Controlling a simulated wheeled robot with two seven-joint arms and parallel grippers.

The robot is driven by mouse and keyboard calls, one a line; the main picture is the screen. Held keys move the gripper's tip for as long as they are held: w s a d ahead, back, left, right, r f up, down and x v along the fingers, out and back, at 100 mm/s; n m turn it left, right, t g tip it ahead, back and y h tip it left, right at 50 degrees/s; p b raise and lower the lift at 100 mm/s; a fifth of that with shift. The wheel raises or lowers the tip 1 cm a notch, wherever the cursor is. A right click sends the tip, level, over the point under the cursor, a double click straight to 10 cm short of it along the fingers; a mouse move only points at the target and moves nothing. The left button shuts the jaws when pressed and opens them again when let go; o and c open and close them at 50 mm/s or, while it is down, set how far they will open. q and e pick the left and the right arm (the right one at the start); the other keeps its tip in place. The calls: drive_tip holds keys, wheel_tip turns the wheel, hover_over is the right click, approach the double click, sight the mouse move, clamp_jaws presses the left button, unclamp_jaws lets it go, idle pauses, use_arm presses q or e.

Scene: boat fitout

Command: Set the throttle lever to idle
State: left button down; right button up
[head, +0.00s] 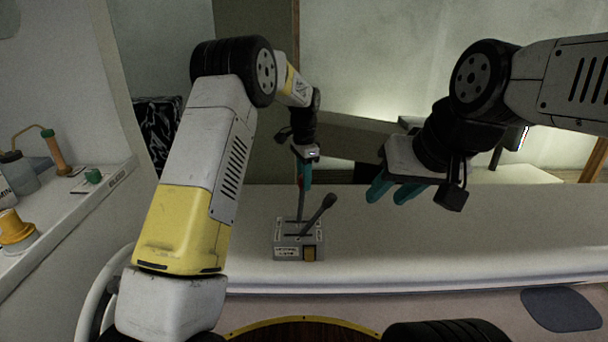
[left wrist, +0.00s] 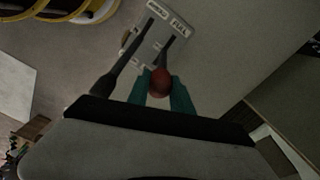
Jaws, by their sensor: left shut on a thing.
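The throttle box (head: 298,247) is a small grey unit on the white counter, with two levers rising from it. It also shows in the left wrist view (left wrist: 163,24), with a label reading FULL at one end. The throttle lever (head: 300,205) with a red knob (left wrist: 160,83) stands nearly upright. My left gripper (head: 305,178) is shut on the red knob from above. The second lever (head: 318,213), dark with a black knob, leans right beside it and is free. My right gripper (head: 394,192) hangs above the counter to the right, its teal fingers apart and nothing between them.
The white counter (head: 450,230) is clear to the right of the box. A side shelf (head: 60,225) at the left carries bottles, a yellow-orange spool-like item (head: 15,230) and a green-topped handle (head: 54,150). A dark blue oval pad (head: 561,309) is at the lower right.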

use_arm(q)
drive_tip(key=d+f+y, duration=0.2)
drive_tip(key=d+y, duration=0.1)
drive_tip(key=d, duration=0.4)
drive_tip(key=shift+d+f, duration=0.15)
drive_tip(key=c, duration=1.2)
unclamp_jaws()
drive_tip(key=shift+o, duration=0.3)
drive_tip(key=v, duration=0.8)
